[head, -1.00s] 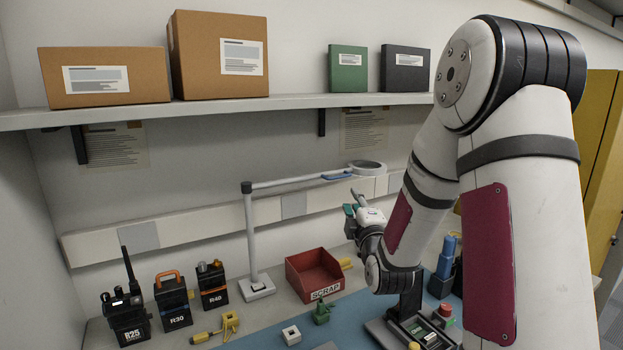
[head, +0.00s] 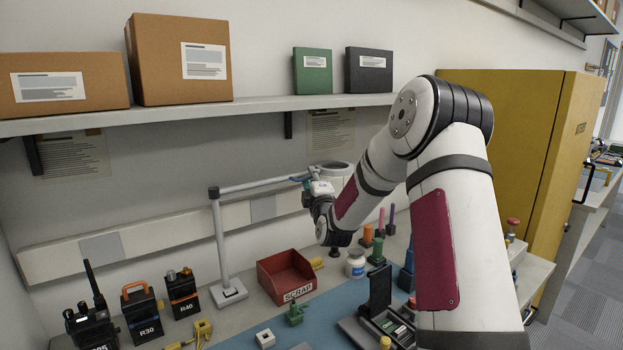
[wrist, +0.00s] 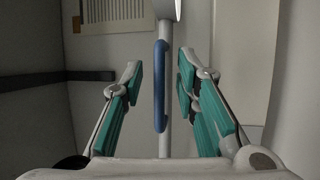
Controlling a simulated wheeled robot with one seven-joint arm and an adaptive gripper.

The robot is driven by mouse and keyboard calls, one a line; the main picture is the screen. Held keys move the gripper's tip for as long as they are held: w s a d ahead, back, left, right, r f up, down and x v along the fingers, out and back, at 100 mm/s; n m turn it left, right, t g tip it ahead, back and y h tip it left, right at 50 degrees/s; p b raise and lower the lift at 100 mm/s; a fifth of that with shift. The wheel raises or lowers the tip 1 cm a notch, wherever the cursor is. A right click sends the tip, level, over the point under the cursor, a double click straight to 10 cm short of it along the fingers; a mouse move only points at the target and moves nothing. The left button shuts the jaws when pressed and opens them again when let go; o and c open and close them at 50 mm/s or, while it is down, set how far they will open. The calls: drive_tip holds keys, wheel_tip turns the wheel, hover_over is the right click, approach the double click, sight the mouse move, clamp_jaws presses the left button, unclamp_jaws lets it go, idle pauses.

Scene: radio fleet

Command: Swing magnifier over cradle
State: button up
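The magnifier (head: 332,169) is a pale ring head on a grey swing arm (head: 260,185), which runs from a post (head: 221,245) at the left. A blue handle (wrist: 160,87) sits on the arm near the head. My gripper (wrist: 160,82) is open, with its teal-padded fingers on either side of the blue handle and gaps showing on both sides. In the head view my gripper (head: 310,187) is at the handle and partly hides it. The cradle (head: 375,320), a dark unit with an upright back, stands on the blue mat, partly hidden by my arm.
A red scrap bin (head: 286,276) stands below the magnifier arm. Radios R30 (head: 143,313) and R40 (head: 182,292) stand at the left. A white jar (head: 355,264) and several colored tools are behind the cradle. A shelf (head: 200,112) with boxes runs above.

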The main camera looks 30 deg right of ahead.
drive_tip(key=shift+w+d+r, duration=0.1)
drive_tip(key=shift+w+d, duration=0.1)
drive_tip(key=shift+w, duration=0.2)
clamp_jaws()
drive_tip(key=shift+s+r, duration=0.1)
